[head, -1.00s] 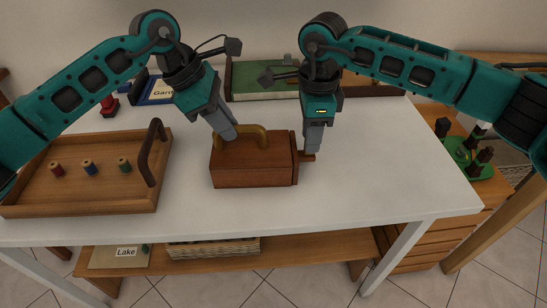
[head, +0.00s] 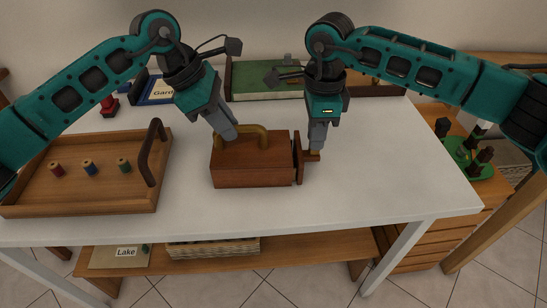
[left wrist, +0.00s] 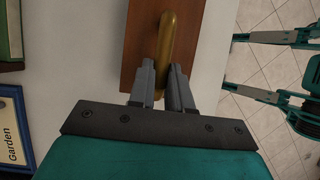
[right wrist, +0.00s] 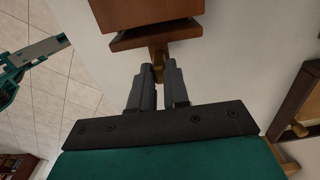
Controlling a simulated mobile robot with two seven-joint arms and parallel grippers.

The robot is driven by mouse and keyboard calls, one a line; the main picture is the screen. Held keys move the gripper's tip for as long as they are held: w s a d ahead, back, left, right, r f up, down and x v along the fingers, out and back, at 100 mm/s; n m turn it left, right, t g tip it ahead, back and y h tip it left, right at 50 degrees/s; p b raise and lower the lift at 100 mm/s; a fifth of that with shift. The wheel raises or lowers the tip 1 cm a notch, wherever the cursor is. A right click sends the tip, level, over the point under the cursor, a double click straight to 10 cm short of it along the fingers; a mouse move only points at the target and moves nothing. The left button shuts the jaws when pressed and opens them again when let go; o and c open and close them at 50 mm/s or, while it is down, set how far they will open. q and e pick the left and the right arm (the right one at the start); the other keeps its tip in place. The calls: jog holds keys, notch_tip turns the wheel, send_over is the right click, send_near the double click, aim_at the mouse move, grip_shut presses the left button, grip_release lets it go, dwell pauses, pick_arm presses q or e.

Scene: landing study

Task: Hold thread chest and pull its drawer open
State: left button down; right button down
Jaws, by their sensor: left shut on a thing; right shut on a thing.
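The thread chest (head: 250,168) is a reddish-brown wooden box standing on the white table, with a curved brass handle (head: 262,132) on top. My left gripper (head: 229,135) is shut on that handle, which also shows between its fingers in the left wrist view (left wrist: 166,45). The drawer front (head: 298,160) at the chest's right end stands out slightly, with a narrow gap behind it. My right gripper (head: 316,150) is shut on the drawer's brass knob (right wrist: 158,62). The inside of the drawer is hidden.
A wooden tray (head: 85,203) with several thread spools stands left of the chest. The table right of the chest is clear.

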jog(key=shift+s+d, duration=0.1)
jog(key=shift+d, duration=2.95)
jog(key=c, duration=1)
grip_release()
jog(key=shift+c, duration=0.2)
jog(key=shift+a, duration=0.1)
notch_tip(320, 180, up, 12)
